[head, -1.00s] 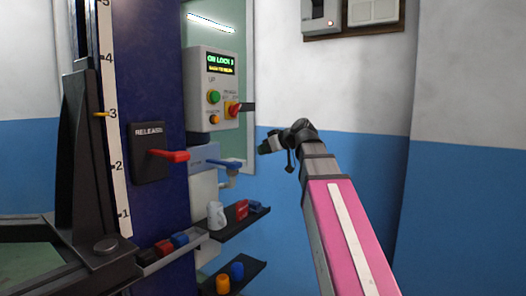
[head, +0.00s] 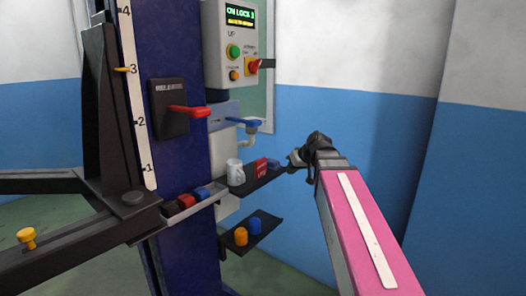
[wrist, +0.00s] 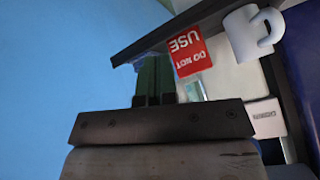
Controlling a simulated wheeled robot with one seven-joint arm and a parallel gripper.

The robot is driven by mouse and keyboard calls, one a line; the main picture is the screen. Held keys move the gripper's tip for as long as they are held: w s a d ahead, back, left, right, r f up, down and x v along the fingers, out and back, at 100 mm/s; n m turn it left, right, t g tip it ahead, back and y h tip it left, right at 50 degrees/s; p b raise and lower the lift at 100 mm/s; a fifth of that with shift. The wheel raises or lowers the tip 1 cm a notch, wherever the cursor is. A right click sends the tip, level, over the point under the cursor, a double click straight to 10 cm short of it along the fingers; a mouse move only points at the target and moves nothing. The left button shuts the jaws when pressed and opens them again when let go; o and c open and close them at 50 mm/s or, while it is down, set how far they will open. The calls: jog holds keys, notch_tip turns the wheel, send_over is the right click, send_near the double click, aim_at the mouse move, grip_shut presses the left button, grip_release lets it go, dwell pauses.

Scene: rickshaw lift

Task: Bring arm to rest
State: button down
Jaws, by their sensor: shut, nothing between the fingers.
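My arm (head: 360,225), with a pink link, reaches up from the lower right in the head view. My gripper (head: 293,157) is at its end, beside the right end of the upper black shelf. In the wrist view my gripper (wrist: 155,80) shows dark green fingers, shut with nothing seen between them. A red "DO NOT USE" tag (wrist: 187,55) and a white mug (wrist: 250,33) are past the fingertips there. In the head view the mug (head: 234,170) and red tag (head: 261,166) stand on that shelf.
A blue lift column (head: 185,240) carries a red release lever (head: 188,111) and a control box (head: 232,45). A lower shelf (head: 250,236) holds an orange and a blue piece. A lift arm (head: 60,245) extends at left. The blue wall at right is clear.

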jog(key=s+d+f+m+g+h, duration=0.1)
jog(key=s+f, duration=0.4)
jog(key=f, duration=0.5)
jog(key=s+d+f+m+g+h, duration=0.2)
jog(key=s+d+f+h, duration=0.1)
jog(key=f, duration=0.8)
jog(key=s+d+f+m+g+h, duration=0.2)
jog(key=s+f, duration=0.4)
jog(key=f, duration=0.5)
jog(key=shift+s+d+g, duration=0.3)
jog(key=shift+s+d, duration=0.1)
jog(key=shift+d, duration=0.45)
